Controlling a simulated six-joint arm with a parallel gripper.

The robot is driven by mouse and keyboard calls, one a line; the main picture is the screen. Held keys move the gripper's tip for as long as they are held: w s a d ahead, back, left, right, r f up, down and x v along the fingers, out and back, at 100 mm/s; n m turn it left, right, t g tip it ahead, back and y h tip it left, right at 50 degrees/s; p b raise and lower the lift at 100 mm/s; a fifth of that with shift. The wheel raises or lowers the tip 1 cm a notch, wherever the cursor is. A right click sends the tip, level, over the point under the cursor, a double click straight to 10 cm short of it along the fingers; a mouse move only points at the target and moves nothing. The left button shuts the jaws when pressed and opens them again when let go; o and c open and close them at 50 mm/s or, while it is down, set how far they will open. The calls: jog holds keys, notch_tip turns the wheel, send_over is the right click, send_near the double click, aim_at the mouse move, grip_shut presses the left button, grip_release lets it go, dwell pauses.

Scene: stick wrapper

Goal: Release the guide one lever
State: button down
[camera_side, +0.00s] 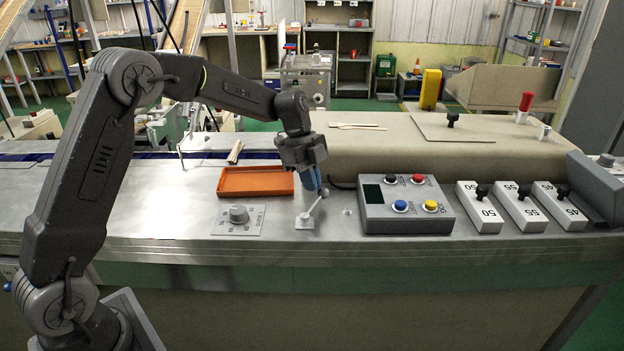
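A small metal lever (313,208) with a light ball tip rises from a square plate (305,222) on the steel worktop, tilted up to the right. I take it to be the guide one lever; no label on it can be read. My gripper (311,180) points down just above the lever's upper end. Its blue part is close to or touching the lever tip; I cannot tell which. The fingers are too small and overlapped to show whether they are apart or closed.
An orange tray (255,193) lies left of the lever, with a dial plate (238,217) in front of it. A control box (405,205) with several coloured buttons stands to the right. Beyond it are blocks marked 50 (480,207), 55 (520,207) and 45 (560,207).

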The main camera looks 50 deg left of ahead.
jog(key=shift+f, duration=0.1)
jog(key=a, duration=0.2)
jog(key=a+r, duration=0.1)
jog(key=a, duration=0.1)
jog(key=shift+s+a, duration=0.15)
jog(key=shift+a, duration=0.1)
jog(key=v, duration=0.9)
jog(key=shift+r, duration=0.4)
jog(key=shift+d, duration=0.2)
